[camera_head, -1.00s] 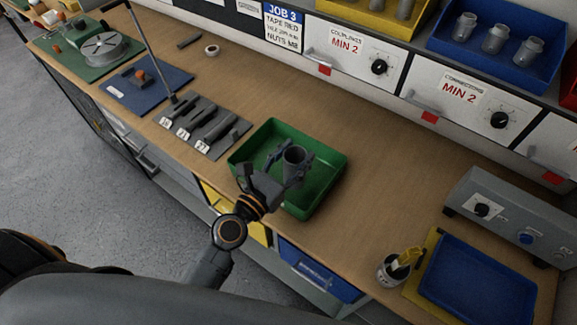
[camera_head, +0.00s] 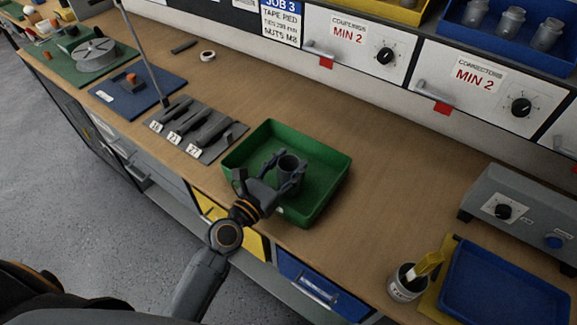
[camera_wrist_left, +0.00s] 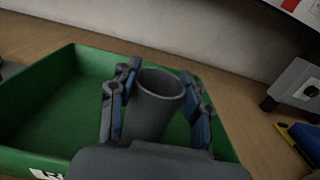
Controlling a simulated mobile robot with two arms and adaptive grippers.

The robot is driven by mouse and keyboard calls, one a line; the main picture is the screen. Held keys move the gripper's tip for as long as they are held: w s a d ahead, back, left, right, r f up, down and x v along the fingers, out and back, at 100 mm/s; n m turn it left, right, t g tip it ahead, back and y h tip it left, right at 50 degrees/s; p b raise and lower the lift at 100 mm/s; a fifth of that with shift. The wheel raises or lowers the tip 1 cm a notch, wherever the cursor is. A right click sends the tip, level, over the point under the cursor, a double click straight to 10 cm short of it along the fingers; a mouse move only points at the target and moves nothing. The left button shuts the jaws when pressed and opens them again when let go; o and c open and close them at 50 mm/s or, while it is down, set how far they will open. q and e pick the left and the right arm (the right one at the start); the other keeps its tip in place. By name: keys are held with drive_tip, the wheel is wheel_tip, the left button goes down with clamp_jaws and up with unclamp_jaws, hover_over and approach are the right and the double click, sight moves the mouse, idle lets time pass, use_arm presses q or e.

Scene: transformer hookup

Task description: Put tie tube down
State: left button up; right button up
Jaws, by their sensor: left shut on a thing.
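The tie tube (camera_head: 289,167) is a grey, open-topped cylinder. My left gripper (camera_head: 288,176) is shut on it, over the green tray (camera_head: 333,163) on the bench. In the left wrist view the tube (camera_wrist_left: 154,108) stands about upright between the two fingers of the left gripper (camera_wrist_left: 157,105), with its mouth up. The green tray also shows there around and behind it (camera_wrist_left: 50,95). The tube's lower end is hidden, so I cannot tell whether it touches the tray floor. The right gripper is not in view.
A grey mat with numbered tools (camera_head: 197,133) lies left of the tray. A labelled pot (camera_head: 407,283) and a blue tray (camera_head: 505,290) are at the right, below a grey box with knobs (camera_head: 517,212). The bench between the tray and the drawers is clear.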

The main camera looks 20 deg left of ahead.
use_arm(q)
drive_tip(key=shift+f, duration=0.15)
drive_tip(key=o, duration=1.2)
drive_tip(key=shift+c, duration=0.2)
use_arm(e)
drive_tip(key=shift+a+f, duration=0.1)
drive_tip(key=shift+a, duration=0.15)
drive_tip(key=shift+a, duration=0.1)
use_arm(q)
drive_tip(key=b+v, duration=0.4)
drive_tip(key=v, duration=0.8)
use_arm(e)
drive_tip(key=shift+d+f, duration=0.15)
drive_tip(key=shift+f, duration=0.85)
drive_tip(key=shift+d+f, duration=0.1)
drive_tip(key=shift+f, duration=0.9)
